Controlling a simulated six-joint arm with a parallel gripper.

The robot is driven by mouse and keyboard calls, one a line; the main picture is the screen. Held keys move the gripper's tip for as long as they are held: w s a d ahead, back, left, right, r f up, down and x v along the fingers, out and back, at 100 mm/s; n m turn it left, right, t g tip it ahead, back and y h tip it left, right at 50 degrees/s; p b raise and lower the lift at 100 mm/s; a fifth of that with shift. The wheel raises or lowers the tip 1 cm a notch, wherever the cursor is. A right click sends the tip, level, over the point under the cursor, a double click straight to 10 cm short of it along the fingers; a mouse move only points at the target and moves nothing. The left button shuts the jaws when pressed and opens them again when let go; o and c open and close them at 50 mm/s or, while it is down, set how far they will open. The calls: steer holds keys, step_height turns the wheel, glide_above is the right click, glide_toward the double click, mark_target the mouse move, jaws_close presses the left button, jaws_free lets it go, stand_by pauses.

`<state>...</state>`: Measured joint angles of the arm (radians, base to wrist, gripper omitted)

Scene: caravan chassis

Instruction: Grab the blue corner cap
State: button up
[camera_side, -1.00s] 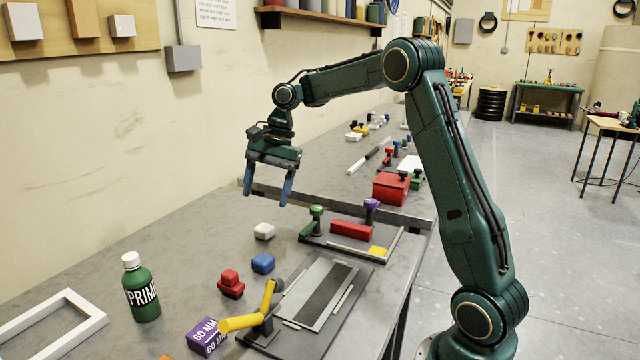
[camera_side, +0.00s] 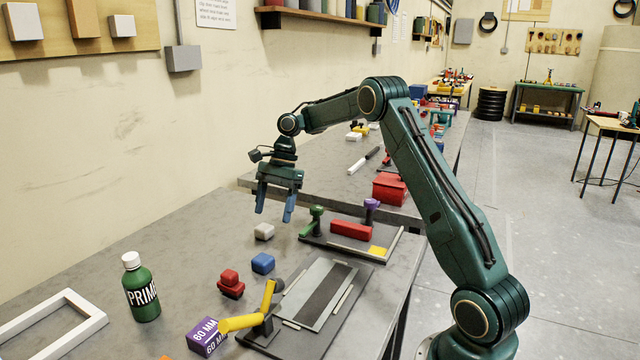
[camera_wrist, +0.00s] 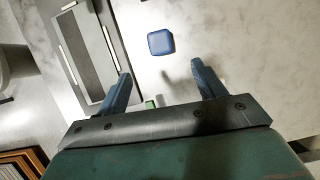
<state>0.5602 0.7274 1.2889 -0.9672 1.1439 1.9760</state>
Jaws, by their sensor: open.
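The blue corner cap (camera_side: 262,263) is a small rounded block on the grey bench, between the white cap (camera_side: 264,231) and the red cap (camera_side: 230,284). In the wrist view the blue cap (camera_wrist: 160,42) lies beyond the fingertips, roughly centred between them. My gripper (camera_side: 273,216) is open and empty, pointing down above the bench, behind the blue cap and near the white cap in the side view. Its two blue fingers (camera_wrist: 160,68) are spread wide in the wrist view and touch nothing visible.
A dark fixture plate (camera_side: 350,310) with a yellow clamp (camera_side: 268,293) lies right of the cap. Behind it stands another fixture with a red block (camera_side: 351,229) and green and purple clamps. A green primer bottle (camera_side: 141,288) and purple box (camera_side: 206,337) stand in front.

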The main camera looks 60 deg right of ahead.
mark_target(264, 257)
steer(key=shift+x, duration=3.8)
steer(key=shift+x, duration=2.55)
steer(key=c, duration=1.1)
steer(key=shift+r, duration=0.2)
step_height(264, 257, up, 10)
steer(key=shift+f, duration=0.15)
steer(key=shift+f, duration=0.15)
